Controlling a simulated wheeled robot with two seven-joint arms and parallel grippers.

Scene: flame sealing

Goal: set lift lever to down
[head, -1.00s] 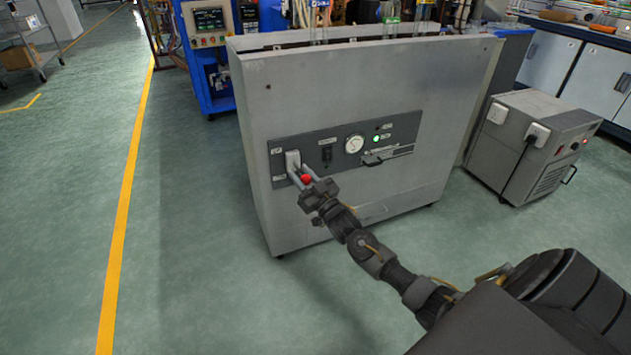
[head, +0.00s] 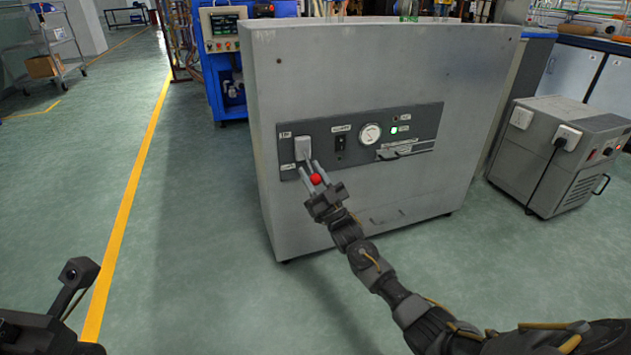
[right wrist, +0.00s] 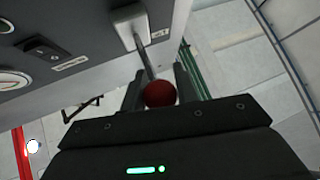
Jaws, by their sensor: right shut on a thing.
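The lift lever has a pale mounting plate (head: 303,148) at the left end of the grey control panel, with a red ball knob (head: 316,179) on its end. My right gripper (head: 312,172) is shut on the knob, with one finger on each side of it. In the right wrist view, the knob (right wrist: 160,94) sits between the dark fingers, and a thin metal rod (right wrist: 146,62) runs from it to the plate (right wrist: 130,25). Dark parts of my left arm show at the lower left of the head view, but its fingers cannot be made out.
The lever's panel is on a large grey cabinet (head: 370,85), with a black switch (head: 340,143), a round gauge (head: 370,134) and a lit green lamp (head: 394,130). A grey box unit (head: 555,160) stands at the right. The floor left of the cabinet is clear.

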